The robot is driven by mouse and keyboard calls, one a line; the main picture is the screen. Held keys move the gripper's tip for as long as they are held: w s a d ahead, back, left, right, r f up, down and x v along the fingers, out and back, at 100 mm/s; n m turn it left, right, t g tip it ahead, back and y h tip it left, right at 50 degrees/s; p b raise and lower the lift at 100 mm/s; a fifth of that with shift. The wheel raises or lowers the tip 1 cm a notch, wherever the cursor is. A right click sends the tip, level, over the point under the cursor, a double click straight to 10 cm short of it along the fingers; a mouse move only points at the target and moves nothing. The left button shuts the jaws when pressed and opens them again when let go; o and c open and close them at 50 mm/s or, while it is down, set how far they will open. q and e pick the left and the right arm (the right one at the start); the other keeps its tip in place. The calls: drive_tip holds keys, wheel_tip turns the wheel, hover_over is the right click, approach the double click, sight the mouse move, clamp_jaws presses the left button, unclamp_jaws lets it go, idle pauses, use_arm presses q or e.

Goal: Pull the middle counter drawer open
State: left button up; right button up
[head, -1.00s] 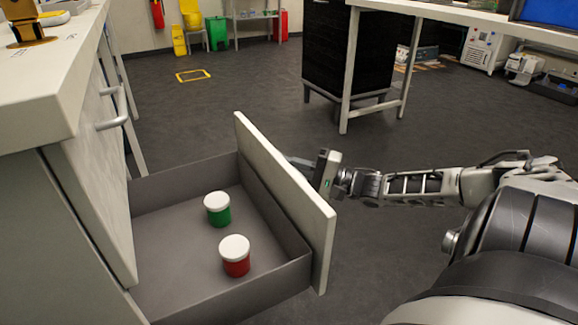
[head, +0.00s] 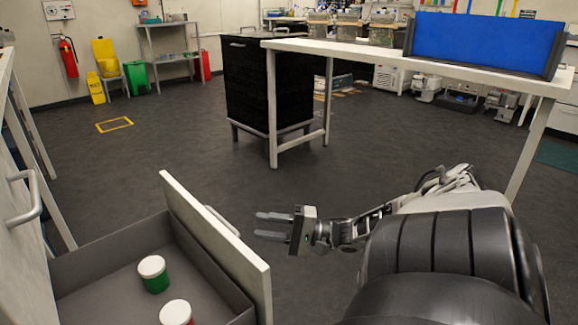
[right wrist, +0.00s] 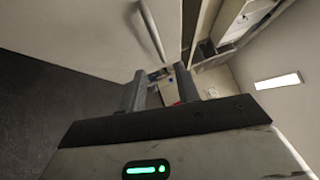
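The drawer (head: 215,247) stands pulled out from the counter at the lower left of the head view, its grey inside visible. Its bar handle (head: 222,220) is on the outer face, mostly hidden behind the front panel. A green jar (head: 155,281) and a red jar (head: 177,314), both with white lids, stand inside. My right gripper (head: 258,225) is open and empty, apart from the handle and to its right. In the right wrist view, a bar handle (right wrist: 150,32) shows beyond the open fingers (right wrist: 157,88). My left gripper is not in view.
A counter front with another handle (head: 30,200) is at the left edge. A black cabinet (head: 265,85) and a white table (head: 400,62) stand ahead. The dark floor between them and the drawer is clear.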

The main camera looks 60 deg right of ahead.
drive_tip(key=shift+p+v, duration=0.35)
drive_tip(key=shift+v, duration=2.4)
